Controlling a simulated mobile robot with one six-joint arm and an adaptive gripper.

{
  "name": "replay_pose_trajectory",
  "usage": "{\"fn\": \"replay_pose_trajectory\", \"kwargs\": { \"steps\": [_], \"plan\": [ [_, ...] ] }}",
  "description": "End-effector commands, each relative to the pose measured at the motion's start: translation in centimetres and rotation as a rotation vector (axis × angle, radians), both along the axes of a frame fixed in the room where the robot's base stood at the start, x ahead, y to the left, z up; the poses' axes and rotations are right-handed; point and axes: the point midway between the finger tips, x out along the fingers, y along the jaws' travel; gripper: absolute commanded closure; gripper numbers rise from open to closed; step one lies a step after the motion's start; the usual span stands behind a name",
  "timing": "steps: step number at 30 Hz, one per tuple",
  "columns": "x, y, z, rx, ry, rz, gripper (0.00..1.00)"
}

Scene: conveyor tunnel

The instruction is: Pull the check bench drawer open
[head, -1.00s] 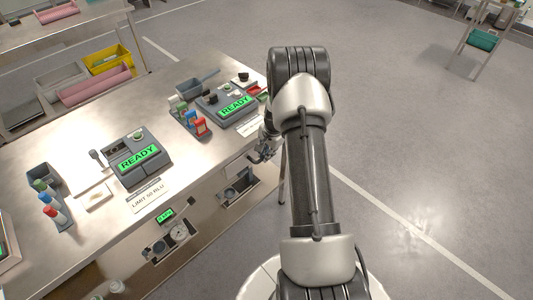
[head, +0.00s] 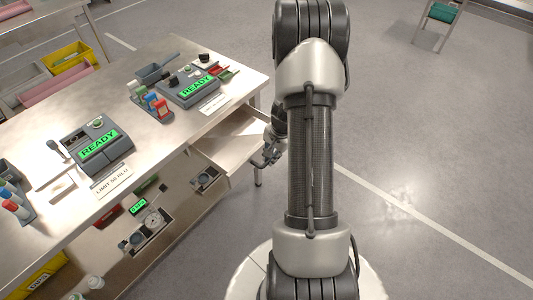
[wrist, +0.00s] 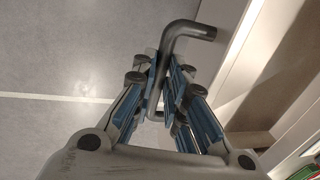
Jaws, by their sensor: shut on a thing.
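The check bench (head: 215,62) is a steel table on the left in the head view. Its drawer (head: 228,150) stands partly open under the right end, with part of its empty interior showing. My gripper (head: 270,152) is at the drawer's front, partly hidden behind my arm. In the wrist view my gripper (wrist: 168,78) has its blue-padded fingers closed around the dark bent bar handle (wrist: 190,29). The pale drawer front (wrist: 232,45) is just right of the handle there.
Two testers with green READY screens, a left one (head: 96,143) and a right one (head: 189,88), stand on the bench top. A lower shelf (head: 165,240) holds gauges. A far stand (head: 438,22) is at upper right. The floor (head: 440,140) on the right is clear.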

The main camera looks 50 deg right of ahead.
Motion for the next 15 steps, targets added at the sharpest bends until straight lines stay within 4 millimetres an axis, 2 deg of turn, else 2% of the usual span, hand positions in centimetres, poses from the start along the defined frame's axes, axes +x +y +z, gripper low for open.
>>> {"fn": "replay_pose_trajectory", "kwargs": {
  "steps": [8, 9, 12, 15],
  "plan": [
    [-0.07, 0.03, 0.00, 0.001, 0.001, 0.000, 1.00],
    [-0.06, 0.04, 0.00, 0.001, 0.001, 0.000, 0.86],
    [-0.05, 0.03, 0.00, 0.001, 0.001, 0.000, 0.79],
    [-0.04, 0.02, -0.01, 0.001, 0.001, 0.000, 0.79]
  ]
}}
